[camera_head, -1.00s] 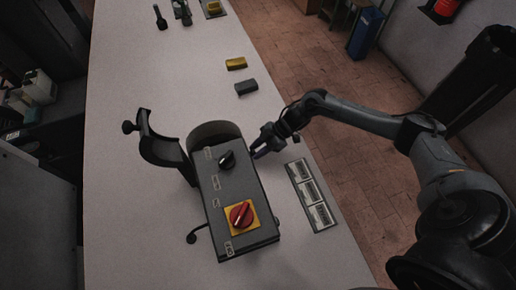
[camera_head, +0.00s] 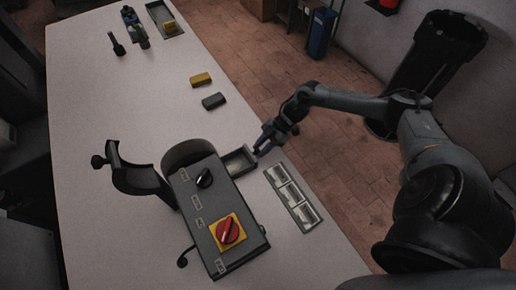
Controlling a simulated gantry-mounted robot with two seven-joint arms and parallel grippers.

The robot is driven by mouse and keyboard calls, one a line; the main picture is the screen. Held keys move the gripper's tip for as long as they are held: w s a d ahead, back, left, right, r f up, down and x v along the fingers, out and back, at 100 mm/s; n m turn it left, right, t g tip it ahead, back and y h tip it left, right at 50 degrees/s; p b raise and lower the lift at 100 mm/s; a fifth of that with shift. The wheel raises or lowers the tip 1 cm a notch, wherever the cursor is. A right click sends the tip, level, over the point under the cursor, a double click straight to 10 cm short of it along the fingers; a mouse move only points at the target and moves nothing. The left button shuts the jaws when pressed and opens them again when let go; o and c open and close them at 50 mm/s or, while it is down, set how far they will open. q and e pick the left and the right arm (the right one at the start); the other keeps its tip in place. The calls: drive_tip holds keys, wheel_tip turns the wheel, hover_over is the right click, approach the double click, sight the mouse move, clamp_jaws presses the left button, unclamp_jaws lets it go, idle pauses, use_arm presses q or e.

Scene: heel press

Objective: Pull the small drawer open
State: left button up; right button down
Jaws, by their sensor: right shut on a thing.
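The heel press (camera_head: 212,232) stands on the white table, a dark box with a black knob and a red rotary switch on a yellow plate. Its small drawer (camera_head: 238,161) sticks out from the far right side of the box, and its shallow inside shows. My right gripper (camera_head: 262,148) is at the drawer's outer end, shut on it; the fingers partly hide the grip point. My left gripper is not in view.
A grey tray with several pale panels (camera_head: 292,197) lies just right of the press. A yellow block (camera_head: 201,79) and a grey block (camera_head: 213,101) lie farther back. A curved black part (camera_head: 135,177) stands left of the press. The table's right edge is near my right gripper.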

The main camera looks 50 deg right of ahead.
drive_tip(key=c, duration=0.8)
unclamp_jaws()
drive_tip(key=shift+r, duration=0.1)
drive_tip(key=shift+s+d+r, duration=0.1)
drive_tip(key=shift+d+r, duration=0.1)
drive_tip(key=shift+d, duration=0.05)
drive_tip(key=v, duration=1)
drive_tip(key=shift+d, duration=0.1)
